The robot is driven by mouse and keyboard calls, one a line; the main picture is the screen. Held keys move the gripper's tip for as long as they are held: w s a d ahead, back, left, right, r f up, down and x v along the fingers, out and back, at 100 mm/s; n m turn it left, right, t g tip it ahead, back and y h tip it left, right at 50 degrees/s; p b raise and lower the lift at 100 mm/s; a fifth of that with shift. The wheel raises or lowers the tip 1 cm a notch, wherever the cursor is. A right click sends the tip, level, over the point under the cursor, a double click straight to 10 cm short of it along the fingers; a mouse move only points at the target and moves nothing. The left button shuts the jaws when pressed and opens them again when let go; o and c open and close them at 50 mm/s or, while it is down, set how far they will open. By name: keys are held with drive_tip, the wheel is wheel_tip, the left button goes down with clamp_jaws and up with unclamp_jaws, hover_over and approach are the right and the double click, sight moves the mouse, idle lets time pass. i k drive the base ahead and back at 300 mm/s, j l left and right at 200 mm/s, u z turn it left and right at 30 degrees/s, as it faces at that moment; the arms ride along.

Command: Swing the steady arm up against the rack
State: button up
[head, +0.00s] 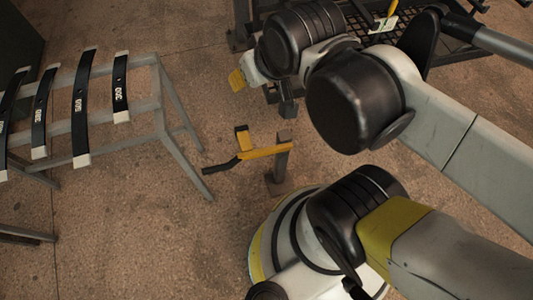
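A yellow bar (264,152) with a short upright yellow piece and a black end reaching left sits on a short grey post (283,158) on the floor. It looks like the steady arm. It stands out level, apart from the grey rack (172,110) at left. My arm fills the right side and bends back toward the top centre. The end of my arm (250,68) is near the top, above and apart from the yellow bar. A yellow tip shows there, but the wrist hides most of it, and I cannot make out the fingers.
The grey rack carries several curved black springs with pale ends, such as one marked spring (120,90). A dark mesh-shelved stand (462,47) is at top right, partly behind my arm. Brown floor (110,220) is clear between the left rack and the post.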

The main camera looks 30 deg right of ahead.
sight(241, 132)
drive_tip(key=k+l+u, duration=0.1)
drive_tip(key=u, duration=0.35)
drive_tip(key=k+u, duration=0.2)
drive_tip(key=u, duration=0.2)
drive_tip(key=k+u, duration=0.2)
drive_tip(key=u, duration=0.25)
drive_tip(key=k+u, duration=0.15)
drive_tip(key=u, duration=0.3)
